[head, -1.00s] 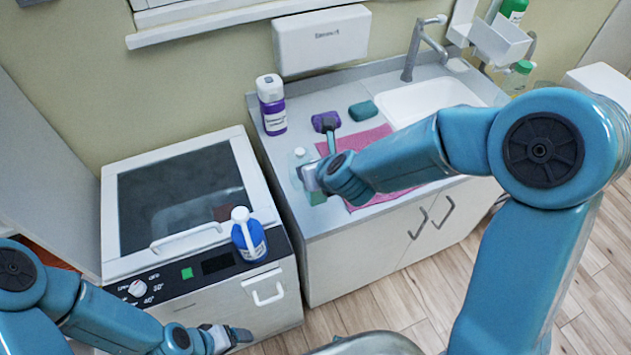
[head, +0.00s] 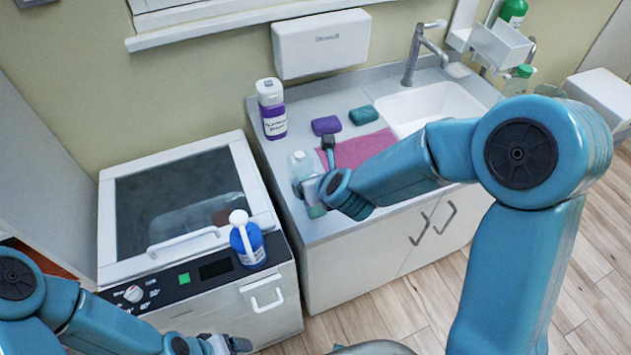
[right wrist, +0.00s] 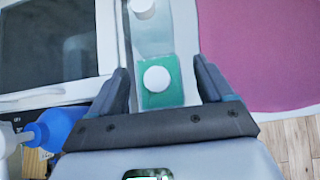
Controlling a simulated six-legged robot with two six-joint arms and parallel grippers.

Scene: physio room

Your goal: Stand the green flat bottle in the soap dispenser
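A green flat bottle (head: 316,211) with a white cap stands near the counter's front left edge, partly hidden by my right gripper in the head view. In the right wrist view the green bottle (right wrist: 155,97) shows from above between my right gripper's (right wrist: 160,85) open fingers, with gaps on both sides. My right gripper (head: 316,170) also shows in the head view. A white wall rack (head: 500,45), seemingly the soap dispenser, hangs right of the sink. My left gripper (head: 238,344) is low in front of the white machine, its opening unclear.
A clear bottle (head: 299,163) stands just behind the green one. A purple-and-white bottle (head: 272,110), purple block (head: 326,125), teal block (head: 363,115) and pink towel (head: 360,150) are on the counter. A blue jug (head: 246,243) stands on the white machine (head: 245,165). A green bottle (head: 513,12) is by the rack.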

